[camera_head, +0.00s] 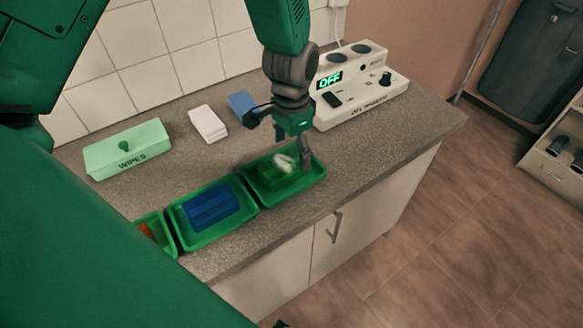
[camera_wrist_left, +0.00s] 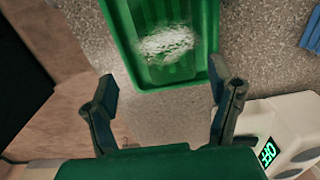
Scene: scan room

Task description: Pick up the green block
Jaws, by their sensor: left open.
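A green block (camera_head: 277,175) appears to lie in the rightmost green tray (camera_head: 318,178). A blurred whitish patch covers part of its top, and its green nearly matches the tray. In the left wrist view the tray (camera_wrist_left: 120,20) is at the top, with the whitish patch on the block (camera_wrist_left: 167,44) inside it. My left gripper (camera_head: 285,143) is open and empty, above the tray, with one finger near its right end. In the left wrist view its two fingers (camera_wrist_left: 164,92) are spread apart, below the block in the picture. My right gripper is not in view.
A green tray with a blue block (camera_head: 210,208) stands to the left, and a partly hidden tray holds something orange (camera_head: 147,231). Behind are a wipes box (camera_head: 128,150), white pack (camera_head: 208,123), blue pack (camera_head: 243,104) and a white device (camera_head: 360,85) reading OFF. The counter's right end is clear.

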